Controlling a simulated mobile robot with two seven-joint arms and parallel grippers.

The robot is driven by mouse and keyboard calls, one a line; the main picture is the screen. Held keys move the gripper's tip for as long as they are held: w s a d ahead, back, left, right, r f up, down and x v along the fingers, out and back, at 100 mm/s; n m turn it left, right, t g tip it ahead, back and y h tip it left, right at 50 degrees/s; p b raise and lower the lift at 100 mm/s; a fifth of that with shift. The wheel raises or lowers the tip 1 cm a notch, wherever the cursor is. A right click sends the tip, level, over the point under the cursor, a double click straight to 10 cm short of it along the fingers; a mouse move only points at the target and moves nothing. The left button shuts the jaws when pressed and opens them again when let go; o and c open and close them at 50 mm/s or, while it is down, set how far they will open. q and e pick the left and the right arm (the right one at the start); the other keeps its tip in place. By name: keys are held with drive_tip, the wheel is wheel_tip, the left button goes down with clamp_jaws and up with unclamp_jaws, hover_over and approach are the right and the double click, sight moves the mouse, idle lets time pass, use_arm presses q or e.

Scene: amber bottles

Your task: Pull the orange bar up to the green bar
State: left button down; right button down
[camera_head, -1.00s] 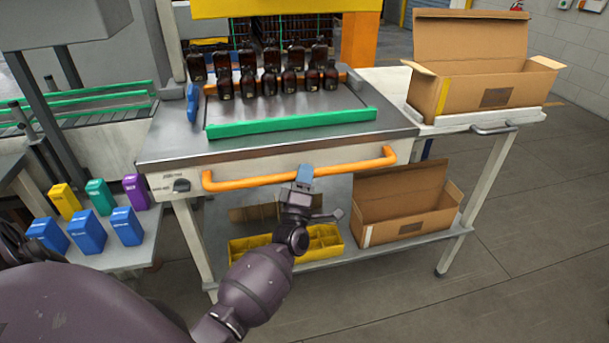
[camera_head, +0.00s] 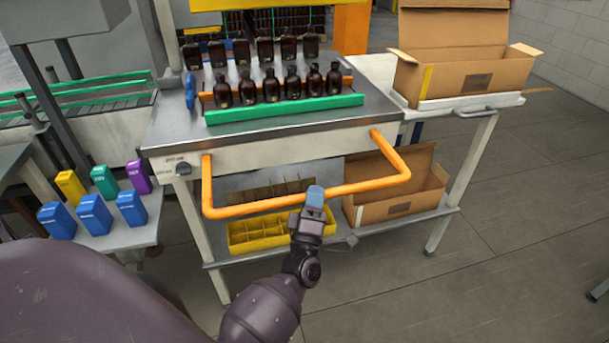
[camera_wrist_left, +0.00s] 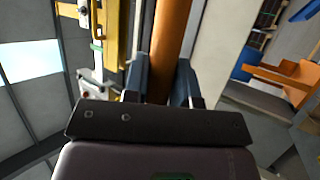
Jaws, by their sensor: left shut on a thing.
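The orange bar (camera_head: 347,82) shows at both ends of the front row of amber bottles (camera_head: 270,87) and runs behind them across the table. The green bar (camera_head: 285,108) lies along the table's front, close in front of that row. The orange pull handle (camera_head: 250,208) sticks well out from the table's front. In the left wrist view the handle (camera_wrist_left: 172,45) passes between the fingers. My right gripper is not in view.
A second row of bottles (camera_head: 265,50) stands farther back. Open cardboard boxes stand on the right side table (camera_head: 470,80) and lower shelf (camera_head: 398,190). A yellow divided tray (camera_head: 255,235) is below the handle. Coloured containers (camera_head: 95,213) stand at left.

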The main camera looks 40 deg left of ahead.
use_arm(q)
drive_tip(key=s+d, duration=0.4)
drive_tip(key=d, duration=0.1)
drive_tip(key=shift+s+p, duration=0.2)
drive_tip(key=shift+p, duration=0.2)
drive_tip(key=c, duration=0.9)
unclamp_jaws()
drive_tip(key=b+v, duration=0.1)
drive_tip(key=v, duration=1)
drive_tip(key=shift+b, duration=0.35)
drive_tip(key=shift+w, duration=0.1)
